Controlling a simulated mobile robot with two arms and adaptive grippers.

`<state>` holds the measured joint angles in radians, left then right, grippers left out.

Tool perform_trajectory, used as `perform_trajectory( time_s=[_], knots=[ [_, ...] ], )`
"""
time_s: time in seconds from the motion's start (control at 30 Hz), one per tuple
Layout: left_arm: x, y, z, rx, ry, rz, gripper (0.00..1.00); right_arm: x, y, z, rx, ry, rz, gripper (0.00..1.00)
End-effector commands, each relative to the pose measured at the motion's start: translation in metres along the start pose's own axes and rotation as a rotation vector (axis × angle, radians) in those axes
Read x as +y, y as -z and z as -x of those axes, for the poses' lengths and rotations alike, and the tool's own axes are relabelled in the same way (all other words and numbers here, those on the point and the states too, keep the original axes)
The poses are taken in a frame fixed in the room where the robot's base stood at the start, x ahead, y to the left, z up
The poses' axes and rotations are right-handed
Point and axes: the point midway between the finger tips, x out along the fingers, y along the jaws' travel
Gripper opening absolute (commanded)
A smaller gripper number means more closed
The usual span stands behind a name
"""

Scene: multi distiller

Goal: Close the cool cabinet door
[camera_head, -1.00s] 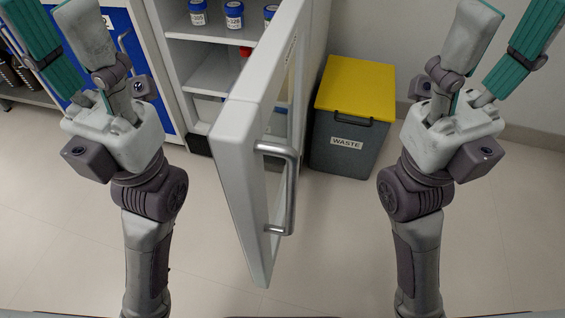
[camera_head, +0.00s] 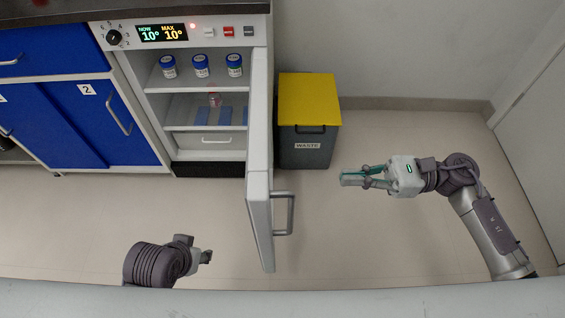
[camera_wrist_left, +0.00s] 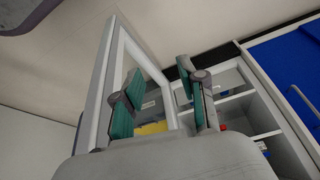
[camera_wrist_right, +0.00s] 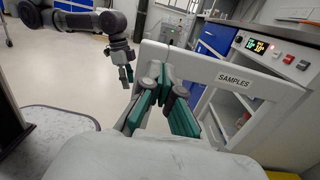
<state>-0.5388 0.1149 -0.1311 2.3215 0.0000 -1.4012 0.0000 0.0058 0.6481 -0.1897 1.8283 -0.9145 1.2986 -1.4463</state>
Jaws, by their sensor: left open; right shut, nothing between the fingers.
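The cool cabinet (camera_head: 262,22) stands with its white door (camera_head: 259,205) wide open, swung out toward me. The door's metal bar handle (camera_head: 290,214) is on its right face. My right gripper (camera_head: 348,180) is to the right of the door, apart from it, fingers shut and pointing left. In the right wrist view the door (camera_wrist_right: 285,92) carries a "SAMPLES" label behind the fingers. My left gripper (camera_head: 209,257) is to the left of the door, low in the head view. In the left wrist view its fingers (camera_wrist_left: 162,110) are spread and empty, with the door frame (camera_wrist_left: 98,100) beyond.
A grey waste bin with a yellow lid (camera_head: 309,99) stands right of the cabinet, behind the door. Blue cupboards (camera_head: 85,125) adjoin on the left. Blue-lidded jars (camera_head: 200,66) stand on the top shelf. The floor right of the door is clear.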

Motion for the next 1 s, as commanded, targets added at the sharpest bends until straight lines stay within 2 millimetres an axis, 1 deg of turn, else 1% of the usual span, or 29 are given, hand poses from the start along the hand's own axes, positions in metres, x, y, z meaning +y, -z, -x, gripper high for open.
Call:
perform_trajectory(
  time_s=[0.03, 0.1, 0.17, 0.23, 0.37, 0.6, 0.7, 0.83, 1.0],
  knots=[
    [-0.001, -0.011, 0.005, -0.047, 0.001, 0.001, 0.41, 0.0, 0.001, 0.005, 0.027, -0.001, 0.016, 0.0],
    [-0.001, -0.019, 0.004, -0.08, 0.002, 0.002, 0.41, 0.001, 0.005, 0.005, 0.045, -0.003, 0.033, 0.0],
    [-0.001, -0.022, 0.002, -0.088, 0.002, 0.002, 0.41, 0.001, 0.007, 0.002, 0.047, -0.004, 0.037, 0.0],
    [-0.001, -0.022, -0.001, -0.09, 0.001, 0.002, 0.41, 0.001, 0.007, -0.007, 0.044, -0.006, 0.037, 0.0],
    [-0.001, -0.023, -0.009, -0.092, 0.001, 0.001, 0.41, 0.001, 0.007, -0.031, 0.041, -0.006, 0.036, 0.0],
    [0.0, -0.027, -0.026, -0.099, -0.002, 0.0, 0.41, 0.001, 0.008, -0.084, 0.039, -0.005, 0.035, 0.0],
    [0.001, -0.028, -0.032, -0.102, -0.002, -0.001, 0.41, 0.001, 0.009, -0.102, 0.039, -0.004, 0.036, 0.0],
    [0.001, -0.03, -0.039, -0.104, -0.003, -0.001, 0.41, 0.001, 0.01, -0.12, 0.04, -0.003, 0.035, 0.0],
    [0.001, -0.032, -0.043, -0.105, -0.003, -0.001, 0.41, 0.001, 0.012, -0.131, 0.042, -0.002, 0.034, 0.0]
  ],
)
